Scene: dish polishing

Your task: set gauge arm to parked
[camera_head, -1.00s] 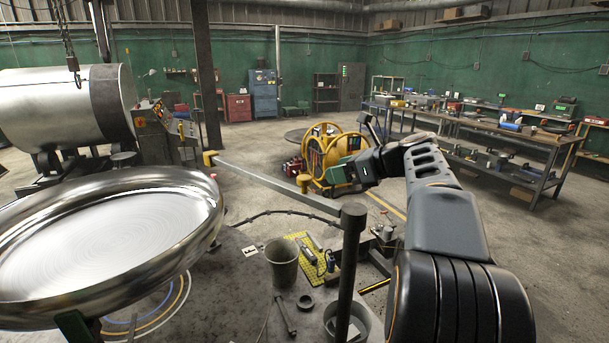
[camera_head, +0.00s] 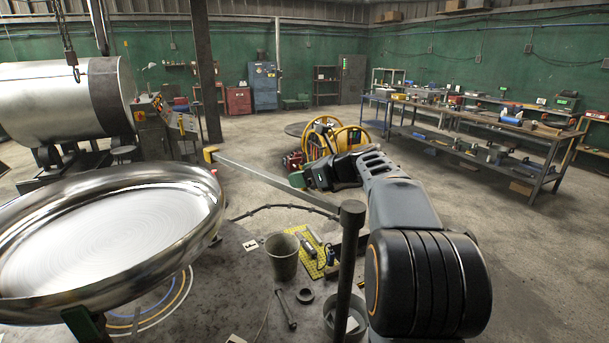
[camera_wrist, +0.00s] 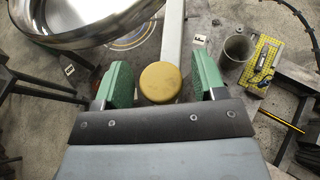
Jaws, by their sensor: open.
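The gauge arm (camera_head: 258,181) is a flat grey bar. It runs from a dark upright post (camera_head: 348,250) toward the rim of the polished dish (camera_head: 105,235), with a yellow tip (camera_head: 210,154) close to the rim. In the wrist view the round yellow knob (camera_wrist: 159,83) lies between the open green jaws of my gripper (camera_wrist: 163,85), with a gap on each side. The bar (camera_wrist: 173,35) stretches away beyond it. I cannot tell the depth of the jaws around the knob.
A grey bucket (camera_head: 283,257), a yellow mat (camera_head: 312,250) with tools and a pale bucket (camera_head: 345,318) are on the floor near the post. A yellow reel (camera_head: 340,137) stands behind my gripper. Open floor lies to the right.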

